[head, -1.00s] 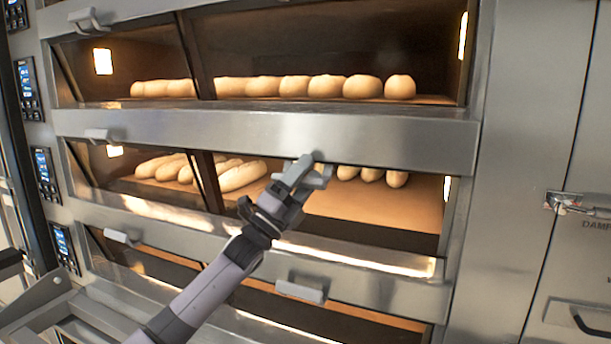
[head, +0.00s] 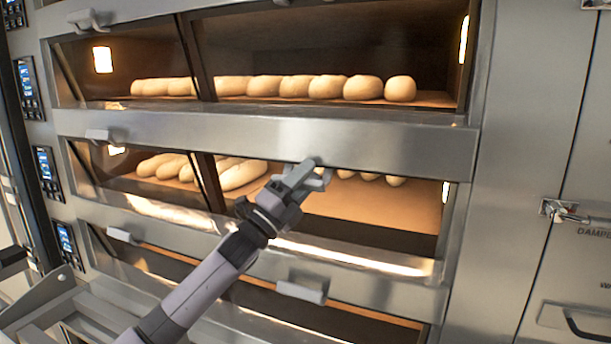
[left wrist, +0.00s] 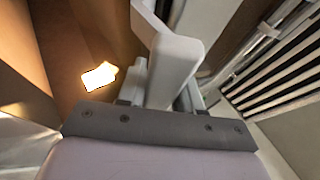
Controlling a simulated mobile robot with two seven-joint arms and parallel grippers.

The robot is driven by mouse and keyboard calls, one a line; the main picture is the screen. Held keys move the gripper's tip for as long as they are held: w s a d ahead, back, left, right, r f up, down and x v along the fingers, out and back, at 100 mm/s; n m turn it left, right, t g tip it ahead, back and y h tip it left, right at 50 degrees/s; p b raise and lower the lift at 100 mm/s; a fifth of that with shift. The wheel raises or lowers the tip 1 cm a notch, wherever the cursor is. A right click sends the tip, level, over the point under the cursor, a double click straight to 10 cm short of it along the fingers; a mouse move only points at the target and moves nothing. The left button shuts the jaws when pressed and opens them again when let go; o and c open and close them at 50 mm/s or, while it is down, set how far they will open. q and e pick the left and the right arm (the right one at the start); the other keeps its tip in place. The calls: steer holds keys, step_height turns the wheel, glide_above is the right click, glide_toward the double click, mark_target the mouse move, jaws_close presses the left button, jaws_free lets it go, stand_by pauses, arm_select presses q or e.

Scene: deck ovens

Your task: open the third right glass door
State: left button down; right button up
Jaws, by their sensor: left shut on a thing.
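The deck oven has stacked decks with glass doors. My left gripper (head: 308,172) is at the top of the right glass door (head: 335,215) of the middle deck in the head view, just under a steel band. It is shut on that door's handle (head: 313,162), which it mostly covers. In the left wrist view the gripper's pale finger (left wrist: 175,65) fills the centre, and the grip itself is hard to make out. I cannot tell whether the door stands slightly open. My right gripper is in neither view.
Loaves (head: 295,86) lie behind the glass in the upper deck, and more loaves (head: 240,175) in the middle deck. Another handle (head: 302,290) juts out below my left gripper. A steel cabinet with a latch (head: 565,211) stands at right. Control panels line the left.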

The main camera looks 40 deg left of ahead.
arm_select(q)
steer(key=c, duration=0.8)
jaws_free()
steer(key=shift+c, duration=0.2)
steer(key=b+v, duration=0.2)
steer(key=v, duration=0.5)
